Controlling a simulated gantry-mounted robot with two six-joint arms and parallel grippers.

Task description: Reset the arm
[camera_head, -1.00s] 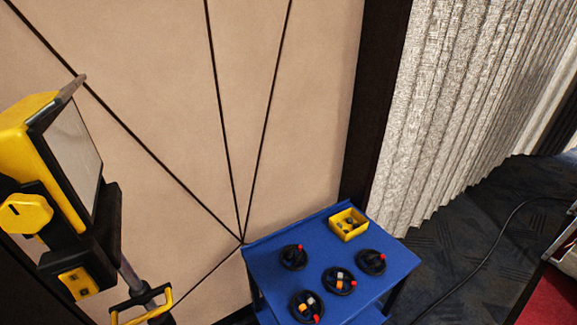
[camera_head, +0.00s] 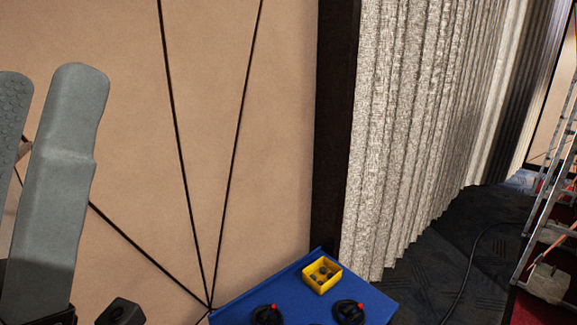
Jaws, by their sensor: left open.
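My left gripper (camera_head: 42,95) fills the left edge of the head view, close to the camera. Its two grey fingers point up and stand apart, with nothing seen between them. The left finger is partly cut off by the picture edge. The gripper is in front of the beige wall panels and well to the left of the blue table. My right gripper is not in view.
A blue table (camera_head: 250,300) is cut off at the bottom. On it are a yellow box (camera_head: 321,276) and black coils with red ends (camera_head: 348,312). A pleated grey curtain (camera_head: 410,130) hangs behind. A ladder (camera_head: 548,215) and a dark cable (camera_head: 468,270) are at right.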

